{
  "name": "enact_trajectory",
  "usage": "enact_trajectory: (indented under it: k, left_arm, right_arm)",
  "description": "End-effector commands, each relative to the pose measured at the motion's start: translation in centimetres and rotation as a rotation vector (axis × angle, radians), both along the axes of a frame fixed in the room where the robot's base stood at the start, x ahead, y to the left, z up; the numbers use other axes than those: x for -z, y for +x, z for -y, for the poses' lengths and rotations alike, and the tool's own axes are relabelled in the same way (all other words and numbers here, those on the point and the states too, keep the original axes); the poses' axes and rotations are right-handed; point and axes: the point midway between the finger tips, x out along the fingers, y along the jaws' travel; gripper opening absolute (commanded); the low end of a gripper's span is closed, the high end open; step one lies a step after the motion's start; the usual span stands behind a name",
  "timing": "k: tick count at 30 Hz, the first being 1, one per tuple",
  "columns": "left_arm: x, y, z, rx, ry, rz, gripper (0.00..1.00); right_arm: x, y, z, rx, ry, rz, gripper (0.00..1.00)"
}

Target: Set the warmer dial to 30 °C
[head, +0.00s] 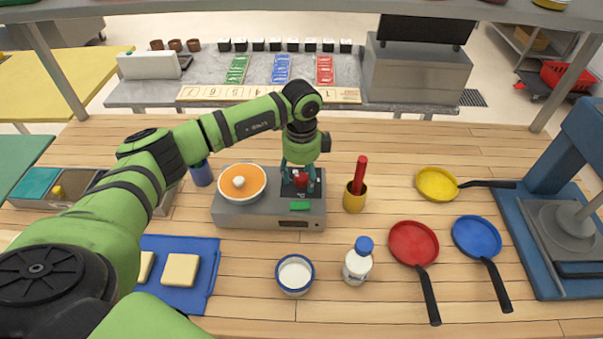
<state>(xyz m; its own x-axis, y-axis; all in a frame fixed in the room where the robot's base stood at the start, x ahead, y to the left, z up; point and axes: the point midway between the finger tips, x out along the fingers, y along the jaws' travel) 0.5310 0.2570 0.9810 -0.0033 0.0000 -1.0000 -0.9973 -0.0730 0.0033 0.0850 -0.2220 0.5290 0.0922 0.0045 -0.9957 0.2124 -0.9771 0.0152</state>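The warmer (255,214) is a low grey box on the wooden counter, with a dark display (293,223) on its front and a green button (300,205) on top. An orange bowl (240,176) with a white item in it sits on its left part. A red dial (301,180) shows on its right part. My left gripper (300,184) points down over the dial, with its teal fingers apart on either side of it. I cannot tell whether they touch it. The dial's markings and the display reading are too small to read. My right gripper is not in view.
A yellow cup (355,199) with a red-handled tool stands close to the warmer's right. A blue bottle (201,174) stands at its left. A white bowl (295,274) and a blue-capped bottle (358,263) are in front. Yellow, red and blue pans lie to the right.

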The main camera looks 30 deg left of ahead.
Motion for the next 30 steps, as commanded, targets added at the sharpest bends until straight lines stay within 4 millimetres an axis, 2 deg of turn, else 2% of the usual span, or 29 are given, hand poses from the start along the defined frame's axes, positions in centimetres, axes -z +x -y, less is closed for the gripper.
enact_trajectory:
  k: [8,11,21,25,30]
  left_arm:
    - [-0.7,0.1,0.0,0.001,-0.001,0.005,0.58]
    - [-2.0,0.2,0.0,0.001,-0.002,0.006,0.58]
    - [-9.1,0.2,0.0,0.0,0.0,0.006,0.58]
    - [-10.9,0.1,0.0,0.001,-0.001,0.004,0.58]
    - [-12.0,0.1,0.0,0.001,0.0,0.002,0.58]
  right_arm:
    - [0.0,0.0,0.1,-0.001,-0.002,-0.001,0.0]
    - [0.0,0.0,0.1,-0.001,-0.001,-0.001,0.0]
    - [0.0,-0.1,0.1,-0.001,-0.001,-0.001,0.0]
    - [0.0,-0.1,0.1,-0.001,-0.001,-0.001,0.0]
    - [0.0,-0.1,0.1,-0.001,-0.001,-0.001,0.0]
